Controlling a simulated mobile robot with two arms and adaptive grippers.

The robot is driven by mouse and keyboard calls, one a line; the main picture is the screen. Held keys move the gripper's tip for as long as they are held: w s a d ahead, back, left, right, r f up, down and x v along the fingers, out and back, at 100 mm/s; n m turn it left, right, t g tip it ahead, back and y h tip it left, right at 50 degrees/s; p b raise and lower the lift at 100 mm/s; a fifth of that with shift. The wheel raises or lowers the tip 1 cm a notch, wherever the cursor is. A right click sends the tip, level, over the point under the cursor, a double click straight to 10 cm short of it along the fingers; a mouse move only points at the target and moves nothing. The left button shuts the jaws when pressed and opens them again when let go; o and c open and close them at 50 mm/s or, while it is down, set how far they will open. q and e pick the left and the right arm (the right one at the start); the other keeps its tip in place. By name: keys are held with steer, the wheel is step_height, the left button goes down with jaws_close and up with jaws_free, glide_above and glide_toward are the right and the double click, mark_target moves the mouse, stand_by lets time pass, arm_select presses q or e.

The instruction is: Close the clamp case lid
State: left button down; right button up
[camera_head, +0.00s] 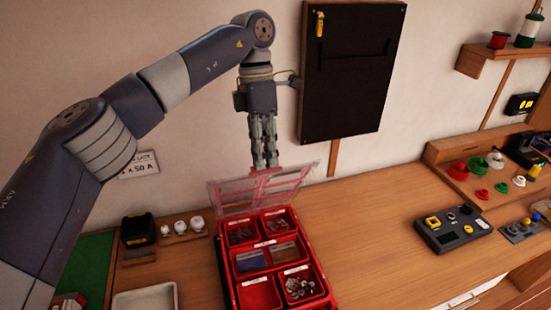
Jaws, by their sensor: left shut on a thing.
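The clamp case is a red box (231,284) with several compartments, standing on the wooden workbench at the lower middle of the head view. Its lid (232,193) is a clear panel with red ribs, raised at the back edge of the case, so the case is open. Some compartments hold small metal parts and one holds blue parts. My left gripper (265,163) points down at the lid's upper edge, with its fingers shut on the lid. My right gripper is not in view.
A black panel (350,75) hangs on the wall right of my left gripper. A white tray (146,300) and a small black box (137,231) stand left of the case. A dark device (453,228) lies to the right. The bench between is clear.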

arm_select(q)
steer(key=shift+w+a+f, duration=0.3)
steer(key=shift+a+f, duration=0.05)
steer(key=shift+f, duration=0.2)
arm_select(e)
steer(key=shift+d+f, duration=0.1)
arm_select(q)
steer(key=c, duration=1.8)
jaws_free()
steer(key=shift+w, duration=0.1)
steer(key=shift+w+a+f, duration=0.1)
steer(key=shift+w+f, duration=0.1)
steer(key=shift+w, duration=0.15)
steer(key=shift+s, duration=0.15)
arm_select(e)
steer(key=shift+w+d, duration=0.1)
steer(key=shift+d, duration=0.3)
arm_select(q)
steer(key=shift+r, duration=0.1)
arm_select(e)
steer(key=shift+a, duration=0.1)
